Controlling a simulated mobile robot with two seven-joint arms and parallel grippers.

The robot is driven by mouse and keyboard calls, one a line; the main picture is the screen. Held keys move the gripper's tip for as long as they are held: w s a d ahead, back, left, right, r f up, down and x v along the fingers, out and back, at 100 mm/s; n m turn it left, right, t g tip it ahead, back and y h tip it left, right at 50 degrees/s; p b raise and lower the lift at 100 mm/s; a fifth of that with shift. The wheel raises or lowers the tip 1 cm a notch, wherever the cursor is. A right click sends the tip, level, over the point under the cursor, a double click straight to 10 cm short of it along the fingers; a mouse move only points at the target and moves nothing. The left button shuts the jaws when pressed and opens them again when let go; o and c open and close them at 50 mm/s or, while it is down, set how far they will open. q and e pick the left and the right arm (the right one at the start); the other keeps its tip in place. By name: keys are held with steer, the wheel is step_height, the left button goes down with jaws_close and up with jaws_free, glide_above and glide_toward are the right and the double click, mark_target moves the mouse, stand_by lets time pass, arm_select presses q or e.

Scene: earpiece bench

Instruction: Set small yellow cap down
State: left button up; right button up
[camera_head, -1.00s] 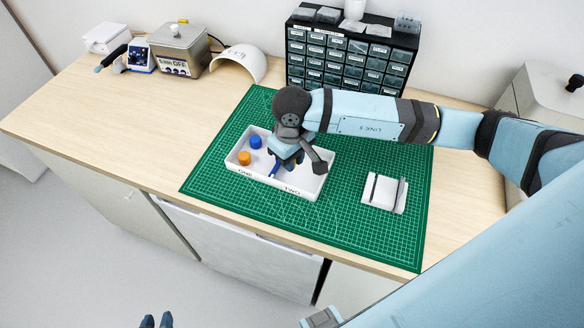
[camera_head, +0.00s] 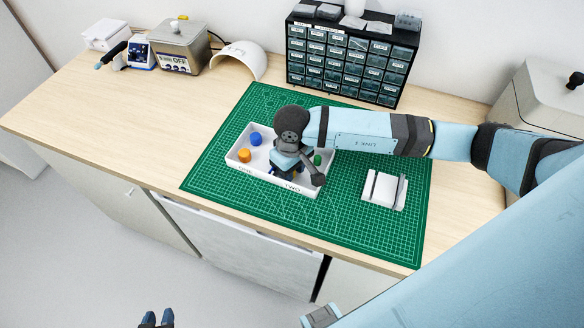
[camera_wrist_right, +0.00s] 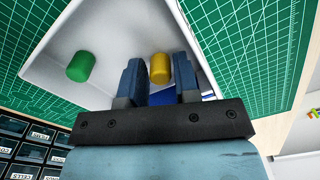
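The small yellow cap (camera_wrist_right: 160,68) shows in the right wrist view inside the white tray (camera_wrist_right: 112,30), between the fingertips of my right gripper (camera_wrist_right: 160,80). Narrow gaps show beside the cap, so the fingers look open around it. In the head view my right gripper (camera_head: 288,172) is down in the tray's TWO end, and my wrist hides the yellow cap there. A green cap (camera_wrist_right: 81,66) stands apart in the same end; it also shows in the head view (camera_head: 317,160). My left gripper (camera_head: 157,318) is open and empty at the bottom edge, away from the bench.
A blue cap (camera_head: 256,139) and an orange cap (camera_head: 244,156) stand in the tray's ONE end. A white slotted block (camera_head: 384,190) lies to the right on the green mat (camera_head: 330,228). A drawer cabinet (camera_head: 345,62) stands behind. The mat's front is clear.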

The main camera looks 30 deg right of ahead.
steer(key=shift+r, duration=0.35)
step_height(320, 180, up, 12)
steer(key=b, duration=0.1)
steer(key=shift+f+b, duration=0.2)
steer(key=shift+b, duration=0.2)
steer(key=shift+s, duration=0.1)
